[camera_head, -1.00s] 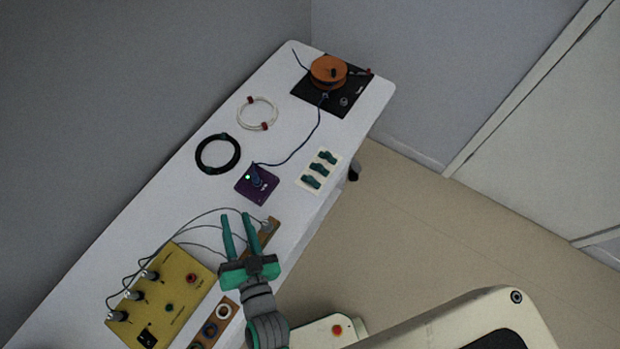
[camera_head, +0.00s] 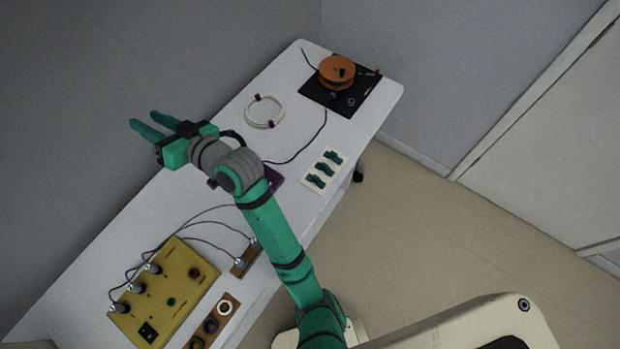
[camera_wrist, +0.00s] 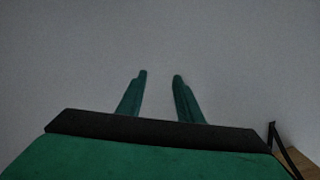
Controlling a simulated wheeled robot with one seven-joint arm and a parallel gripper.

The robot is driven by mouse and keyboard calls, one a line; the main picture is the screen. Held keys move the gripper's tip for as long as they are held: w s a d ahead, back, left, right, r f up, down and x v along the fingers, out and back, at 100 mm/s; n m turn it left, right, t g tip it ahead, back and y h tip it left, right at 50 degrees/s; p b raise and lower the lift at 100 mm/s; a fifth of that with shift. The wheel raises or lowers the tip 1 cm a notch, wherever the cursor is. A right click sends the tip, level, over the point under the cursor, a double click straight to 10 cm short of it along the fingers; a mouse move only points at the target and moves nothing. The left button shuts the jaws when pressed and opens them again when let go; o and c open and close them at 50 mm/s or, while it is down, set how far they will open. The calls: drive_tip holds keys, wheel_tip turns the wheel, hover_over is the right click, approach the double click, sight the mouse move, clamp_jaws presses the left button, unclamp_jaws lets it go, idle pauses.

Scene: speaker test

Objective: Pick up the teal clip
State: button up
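Three teal clips (camera_head: 321,170) sit in a row on a small white plate (camera_head: 335,150) near the right edge of the table in the head view. My gripper (camera_head: 142,119) is far to the left of them, over the table's back edge, with its fingers pointing at the grey wall. In the wrist view my gripper (camera_wrist: 160,76) has its two teal fingers apart with nothing between them. No clip shows in the wrist view. My arm hides most of the purple board (camera_head: 273,178) and much of the black cable coil.
A yellow box (camera_head: 165,295) with knobs and wires stands at the table's near end, beside wooden strips (camera_head: 214,322). A white cable ring (camera_head: 264,111) and an orange spool (camera_head: 337,72) on a black base lie further back. The table (camera_head: 225,275) has bare white surface between them.

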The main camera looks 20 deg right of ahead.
drive_tip(key=n+g, duration=0.1)
drive_tip(key=n+g+h, duration=0.3)
drive_tip(key=g+h, duration=0.9)
hover_over(316, 177)
wheel_tip(316, 177, down, 19)
drive_tip(key=shift+s+a+f, duration=0.1)
drive_tip(key=shift+f, duration=3.1)
clamp_jaws()
